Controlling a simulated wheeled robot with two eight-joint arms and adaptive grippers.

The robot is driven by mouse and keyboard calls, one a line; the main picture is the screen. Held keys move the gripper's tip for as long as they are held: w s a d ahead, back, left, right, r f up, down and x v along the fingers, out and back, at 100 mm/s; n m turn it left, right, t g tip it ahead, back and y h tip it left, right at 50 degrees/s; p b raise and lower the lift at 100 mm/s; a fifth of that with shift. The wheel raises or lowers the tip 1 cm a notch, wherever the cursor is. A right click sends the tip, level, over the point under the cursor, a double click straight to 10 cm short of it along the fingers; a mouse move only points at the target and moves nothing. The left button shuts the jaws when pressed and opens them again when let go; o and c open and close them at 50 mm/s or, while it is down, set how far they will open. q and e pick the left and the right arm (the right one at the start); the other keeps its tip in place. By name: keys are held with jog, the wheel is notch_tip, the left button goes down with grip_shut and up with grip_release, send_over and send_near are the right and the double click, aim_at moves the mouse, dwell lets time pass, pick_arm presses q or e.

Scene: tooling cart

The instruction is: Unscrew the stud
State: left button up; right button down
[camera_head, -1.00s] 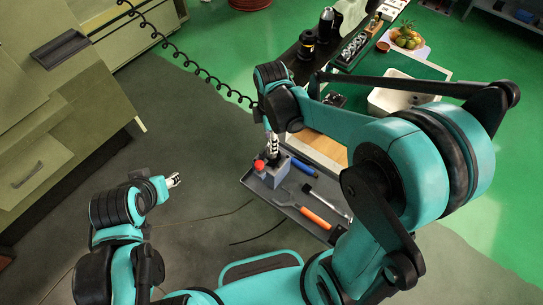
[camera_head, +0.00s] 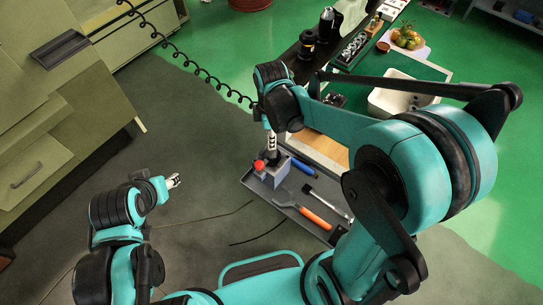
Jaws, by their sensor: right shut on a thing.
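A grey block (camera_head: 275,176) stands on the tray of the cart, with a red knob-like part (camera_head: 259,165) at its left side. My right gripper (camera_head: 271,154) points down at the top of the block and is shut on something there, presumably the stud. The stud itself is too small and too covered by the fingers to make out. My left gripper (camera_head: 174,181) is at the left, over the floor, away from the cart. Its fingers are too small to tell whether they are open.
The dark tray (camera_head: 262,192) also holds an orange-handled tool (camera_head: 315,217), a blue-handled tool (camera_head: 302,167) and a tool with a black grip (camera_head: 308,189). A white basin (camera_head: 385,101) and a bench with fruit lie beyond.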

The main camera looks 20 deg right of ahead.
jog(key=n, duration=0.3)
jog(key=shift+n, duration=0.4)
jog(key=n, duration=0.4)
jog(key=shift+n, duration=1)
jog(key=n, duration=0.2)
jog(key=shift+n, duration=0.3)
jog(key=n, duration=0.3)
jog(key=shift+s+b, duration=0.1)
jog(key=shift+b, duration=0.2)
